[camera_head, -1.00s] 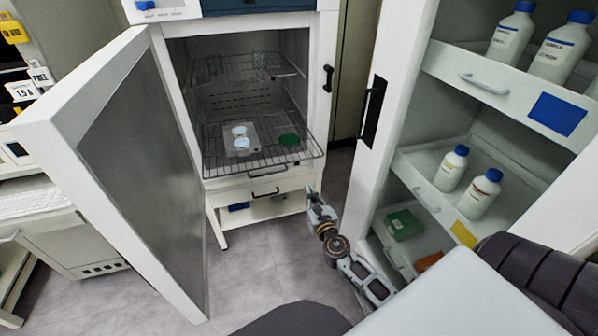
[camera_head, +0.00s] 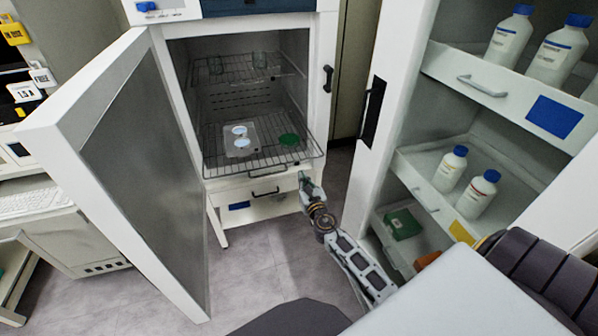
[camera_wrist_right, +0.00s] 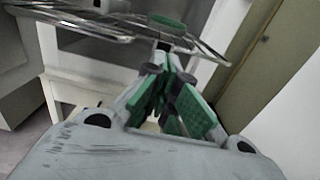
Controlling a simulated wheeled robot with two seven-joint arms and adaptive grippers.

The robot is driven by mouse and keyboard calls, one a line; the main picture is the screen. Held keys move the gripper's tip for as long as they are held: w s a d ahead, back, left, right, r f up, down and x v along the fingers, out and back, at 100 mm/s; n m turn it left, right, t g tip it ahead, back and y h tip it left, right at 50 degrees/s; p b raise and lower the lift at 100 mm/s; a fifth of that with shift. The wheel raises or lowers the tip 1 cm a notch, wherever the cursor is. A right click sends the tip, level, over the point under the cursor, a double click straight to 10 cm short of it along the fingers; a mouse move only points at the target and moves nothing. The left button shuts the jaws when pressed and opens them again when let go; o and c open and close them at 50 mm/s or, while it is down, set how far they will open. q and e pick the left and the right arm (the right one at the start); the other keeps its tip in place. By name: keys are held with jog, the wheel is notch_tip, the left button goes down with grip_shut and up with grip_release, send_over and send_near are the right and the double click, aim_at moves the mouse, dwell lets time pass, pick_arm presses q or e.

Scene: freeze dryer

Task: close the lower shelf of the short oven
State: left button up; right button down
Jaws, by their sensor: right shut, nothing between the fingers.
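The short oven (camera_head: 325,20) stands open in the head view, its door (camera_head: 150,170) swung out to the left. Its lower wire shelf (camera_head: 225,168) sticks out past the front of the chamber. It carries a tray with two pale round items (camera_head: 240,136) and a green item (camera_head: 289,140). The lower shelf also shows at the top of the right wrist view (camera_wrist_right: 95,25). My right gripper (camera_head: 305,180) is shut and empty, just below and in front of the shelf's right front corner. Its green-padded fingers (camera_wrist_right: 172,80) show in the wrist view. My left gripper is not in view.
An upper wire shelf (camera_head: 200,78) sits inside the chamber. A drawer with a black handle (camera_head: 264,193) is below it. An open white cabinet (camera_head: 400,75) with bottles stands close on the right. Grey floor (camera_head: 265,255) is free in front of the oven.

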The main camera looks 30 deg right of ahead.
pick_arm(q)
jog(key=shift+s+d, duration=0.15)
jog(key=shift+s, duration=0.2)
pick_arm(e)
jog(key=shift+x, duration=2.35)
